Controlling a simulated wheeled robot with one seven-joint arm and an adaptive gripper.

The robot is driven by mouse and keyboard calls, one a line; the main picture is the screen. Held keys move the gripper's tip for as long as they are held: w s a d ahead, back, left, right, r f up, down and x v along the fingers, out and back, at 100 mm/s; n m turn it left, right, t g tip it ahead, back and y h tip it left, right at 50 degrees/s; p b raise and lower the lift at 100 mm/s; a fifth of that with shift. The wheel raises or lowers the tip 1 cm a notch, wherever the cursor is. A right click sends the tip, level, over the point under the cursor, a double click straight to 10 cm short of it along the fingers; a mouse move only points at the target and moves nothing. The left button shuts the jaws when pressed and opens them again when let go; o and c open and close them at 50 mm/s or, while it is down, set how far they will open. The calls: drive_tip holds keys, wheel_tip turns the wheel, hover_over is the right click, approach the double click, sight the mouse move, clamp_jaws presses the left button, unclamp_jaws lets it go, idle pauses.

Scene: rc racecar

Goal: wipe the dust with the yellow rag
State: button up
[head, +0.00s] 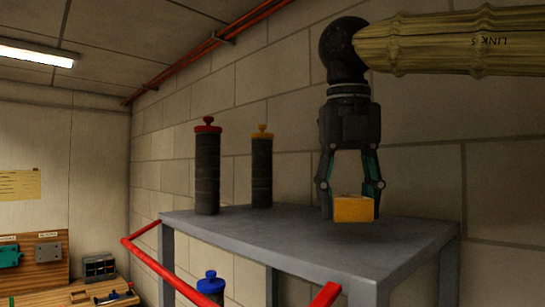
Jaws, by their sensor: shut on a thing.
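In the head view, my gripper (350,191) points down over the right part of a grey table or shelf top (270,232). Its fingers are shut on a small yellow block-like thing (354,209), which looks like the yellow rag. The rag is at or just above the surface; I cannot tell whether it touches. I cannot make out any dust on the grey top.
Two dark cylinders stand on the grey top, one with a red cap (207,168) and one with a yellow cap (262,168). A blue-capped one (210,286) is lower down. A red rail (165,268) runs in front. A block wall stands behind.

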drive_tip(key=r, duration=0.1)
drive_tip(key=r+p, duration=0.1)
drive_tip(key=r, duration=0.1)
drive_tip(key=shift+s+d+p, duration=0.25)
drive_tip(key=shift+d+p, duration=0.05)
drive_tip(key=shift+p, duration=0.1)
drive_tip(key=shift+w+a+r, duration=0.1)
drive_tip(key=shift+a+r, duration=0.05)
drive_tip(key=shift+r, duration=0.35)
drive_tip(key=shift+w+a+r, duration=0.1)
drive_tip(key=shift+a+r, duration=0.05)
drive_tip(key=shift+r, duration=0.3)
drive_tip(key=shift+d, duration=0.1)
drive_tip(key=shift+s+d, duration=0.1)
drive_tip(key=shift+s, duration=0.05)
